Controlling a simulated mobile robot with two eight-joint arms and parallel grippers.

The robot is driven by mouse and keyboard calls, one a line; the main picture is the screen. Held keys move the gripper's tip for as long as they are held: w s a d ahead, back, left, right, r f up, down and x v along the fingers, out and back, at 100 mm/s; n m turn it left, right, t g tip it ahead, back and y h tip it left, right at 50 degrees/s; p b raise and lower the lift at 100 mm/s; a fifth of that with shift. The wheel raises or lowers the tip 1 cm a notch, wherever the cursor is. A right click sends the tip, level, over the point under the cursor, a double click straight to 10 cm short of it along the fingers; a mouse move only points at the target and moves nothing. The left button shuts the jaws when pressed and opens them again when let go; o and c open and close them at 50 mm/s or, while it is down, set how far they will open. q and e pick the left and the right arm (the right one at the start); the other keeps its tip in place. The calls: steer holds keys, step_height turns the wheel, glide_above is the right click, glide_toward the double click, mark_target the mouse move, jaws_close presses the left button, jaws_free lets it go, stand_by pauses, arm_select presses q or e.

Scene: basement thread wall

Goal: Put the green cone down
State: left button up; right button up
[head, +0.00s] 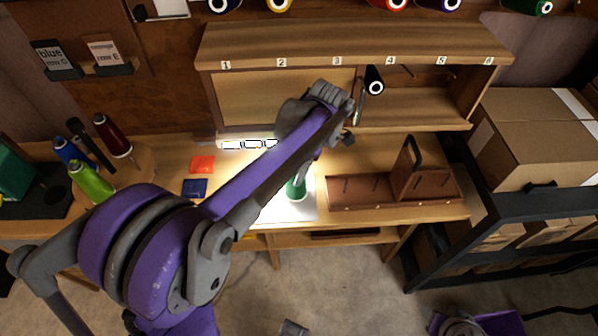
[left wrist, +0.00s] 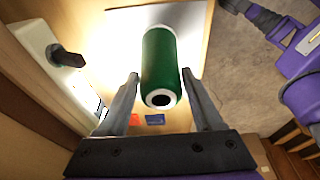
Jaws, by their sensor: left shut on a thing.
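The green cone (head: 296,189) is at the bright white sheet (head: 290,209) on the workbench. My left gripper (head: 301,176) comes down on it from above and is shut on it. In the left wrist view the cone (left wrist: 160,62) lies between the two fingers of the gripper (left wrist: 160,76), with its white-rimmed dark end facing the camera. Whether the cone's base touches the sheet cannot be told. My left arm hides part of the bench and the cone's top in the head view. My right gripper is not clearly visible.
A brown pegged rack (head: 385,190) stands right of the sheet. Red (head: 203,164) and blue (head: 194,188) cards lie to the left. A numbered shelf (head: 350,45) overhangs the bench, with a black cone (head: 374,78).

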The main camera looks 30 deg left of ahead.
arm_select(q)
steer(key=shift+x, duration=0.85)
steer(key=o, duration=1.3)
steer(key=shift+w+d, duration=0.1)
steer(key=shift+d, duration=0.1)
steer(key=v, duration=1.1)
steer(key=s+d+f+m+t, duration=0.1)
steer(key=s+f+m+t, duration=0.1)
steer(key=s+f+m, duration=0.2)
steer(key=s+d+f+m+t+h, duration=0.1)
steer(key=s+f+m, duration=0.3)
steer(key=s+m, duration=0.4)
steer(key=s+d+f+m+t+h+p, duration=0.1)
steer(key=s+m, duration=0.5)
steer(key=m, duration=0.6)
steer(key=shift+s+d+f+t, duration=0.15)
steer(key=shift+d+f+t, duration=0.05)
steer(key=shift+f+t, duration=0.5)
steer(key=shift+s+d+f+t, duration=0.1)
steer(key=shift+d+f+t, duration=0.15)
steer(key=shift+f+t, duration=0.4)
